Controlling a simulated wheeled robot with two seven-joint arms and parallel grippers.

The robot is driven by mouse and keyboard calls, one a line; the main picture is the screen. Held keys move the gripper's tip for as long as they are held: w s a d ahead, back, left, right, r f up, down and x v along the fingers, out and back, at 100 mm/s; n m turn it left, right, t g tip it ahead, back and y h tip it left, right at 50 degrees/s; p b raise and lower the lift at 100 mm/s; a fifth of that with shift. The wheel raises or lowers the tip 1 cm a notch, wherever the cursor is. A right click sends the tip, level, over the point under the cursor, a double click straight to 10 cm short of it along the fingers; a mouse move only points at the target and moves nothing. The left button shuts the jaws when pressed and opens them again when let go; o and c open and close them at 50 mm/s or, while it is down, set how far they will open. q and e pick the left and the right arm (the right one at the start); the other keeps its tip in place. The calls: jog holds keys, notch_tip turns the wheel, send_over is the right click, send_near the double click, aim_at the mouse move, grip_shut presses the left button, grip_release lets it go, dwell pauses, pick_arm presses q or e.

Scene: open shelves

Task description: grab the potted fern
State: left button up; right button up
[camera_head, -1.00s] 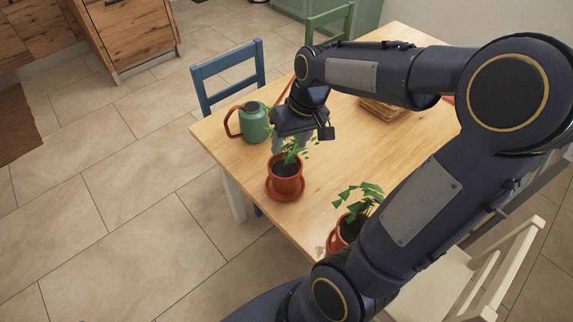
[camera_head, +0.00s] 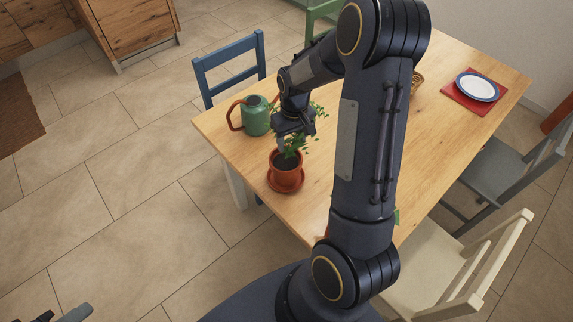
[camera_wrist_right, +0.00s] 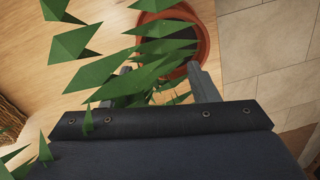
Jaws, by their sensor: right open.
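My right gripper (camera_head: 293,142) is just above the pot, among the leaves. In the right wrist view my right gripper (camera_wrist_right: 160,72) is open, with leaves between and in front of its fingers. The pot (camera_wrist_right: 204,42) is beyond the fingertips there, partly hidden by leaves. Grey tips, which look like my left gripper (camera_head: 62,315), show at the bottom left; their opening is unclear.
A green watering can (camera_head: 256,118) stands close behind and left of the fern on the wooden table (camera_head: 450,120). A plate (camera_head: 477,86) lies on a red mat (camera_head: 450,91) at the far right. Chairs surround the table. My right arm hides the table's middle.

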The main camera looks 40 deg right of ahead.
jog(key=shift+f, duration=0.1)
jog(key=shift+c, duration=0.3)
grip_shut()
dwell(1.1)
